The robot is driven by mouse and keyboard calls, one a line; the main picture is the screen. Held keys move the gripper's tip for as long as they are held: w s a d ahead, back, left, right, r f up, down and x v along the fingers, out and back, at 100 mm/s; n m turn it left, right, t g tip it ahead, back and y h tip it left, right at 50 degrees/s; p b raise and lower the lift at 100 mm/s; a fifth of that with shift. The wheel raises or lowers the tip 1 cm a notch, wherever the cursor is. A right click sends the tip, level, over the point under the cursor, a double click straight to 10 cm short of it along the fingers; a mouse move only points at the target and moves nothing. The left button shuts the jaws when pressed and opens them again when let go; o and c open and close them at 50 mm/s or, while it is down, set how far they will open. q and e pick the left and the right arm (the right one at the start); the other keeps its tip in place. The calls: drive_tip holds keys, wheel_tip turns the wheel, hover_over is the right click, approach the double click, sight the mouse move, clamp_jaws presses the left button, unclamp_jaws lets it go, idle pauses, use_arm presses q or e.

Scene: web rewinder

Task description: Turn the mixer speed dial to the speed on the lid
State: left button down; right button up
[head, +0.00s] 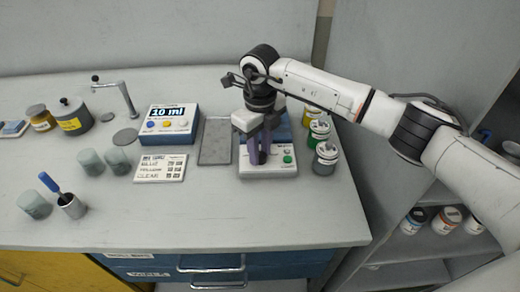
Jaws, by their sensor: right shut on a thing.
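The mixer (268,171) is a white and blue machine right of the middle of the worktop, with a green button (287,159) on its front panel. My right gripper (259,153) reaches down over it from the right. Its purple fingers are shut at the front panel on a small dark thing, seemingly the speed dial. The fingers hide most of the dial, so its pointer and setting cannot be read. The gripper and wrist also cover part of the mixer's top. No speed mark on a lid is readable. My left gripper is not in view.
Several paint cans, such as a grey one (325,161), stand close right of the mixer. A grey tray (215,141), a "10 ml" dispenser (169,124) and a printed card (160,168) lie to its left. Glass cups and a metal cup (71,207) stand farther left. The front worktop is clear.

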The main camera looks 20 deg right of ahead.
drive_tip(key=o, duration=1)
drive_tip(key=shift+o, duration=0.2)
drive_tip(key=shift+r, duration=0.1)
wheel_tip(320, 180, up, 10)
drive_tip(key=b, duration=0.1)
drive_tip(key=shift+r, duration=0.1)
